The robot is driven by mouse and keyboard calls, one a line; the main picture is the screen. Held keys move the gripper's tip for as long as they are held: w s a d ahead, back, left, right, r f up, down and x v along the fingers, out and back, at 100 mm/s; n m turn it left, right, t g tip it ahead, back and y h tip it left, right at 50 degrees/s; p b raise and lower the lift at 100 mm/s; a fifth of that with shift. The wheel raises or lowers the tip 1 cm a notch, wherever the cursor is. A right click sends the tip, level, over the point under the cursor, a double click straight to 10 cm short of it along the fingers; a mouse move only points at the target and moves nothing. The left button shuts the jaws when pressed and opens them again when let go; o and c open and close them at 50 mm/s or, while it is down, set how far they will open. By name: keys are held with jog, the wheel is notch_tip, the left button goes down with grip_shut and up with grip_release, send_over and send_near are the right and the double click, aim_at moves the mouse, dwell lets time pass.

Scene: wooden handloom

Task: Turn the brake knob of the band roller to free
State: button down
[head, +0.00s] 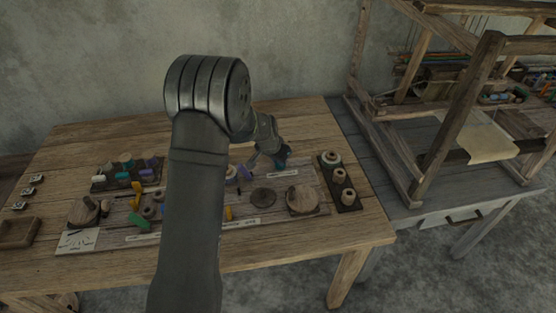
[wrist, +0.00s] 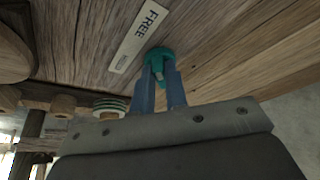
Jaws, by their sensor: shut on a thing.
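The brake knob is a small teal round knob (wrist: 158,55) on the wooden board, and a bit of it shows in the head view (head: 281,163). My gripper (wrist: 160,80) is shut on it, with one blue-grey finger on each side. In the head view my gripper (head: 275,158) reaches down at the back right of the board. A pale label strip (wrist: 140,35) reading FREE lies beside the knob; smaller marks at its other end are too small to read. The fingers hide part of the knob, and I cannot tell which way it points.
A dark rack (head: 349,206) with several wooden spools stands right of the knob. A round wooden disc (head: 303,199) and a dark disc (head: 263,197) lie in front. Coloured spools (head: 125,166) sit at left. A wooden loom (head: 470,100) stands on a grey table at right.

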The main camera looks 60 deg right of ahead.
jog(key=c, duration=1.4)
grip_release()
jog(key=shift+c, duration=0.2)
jog(key=shift+r, duration=0.1)
jog(key=v, duration=1.7)
jog(key=shift+w+r, duration=0.1)
jog(key=x, duration=1.7)
jog(key=shift+f, duration=0.2)
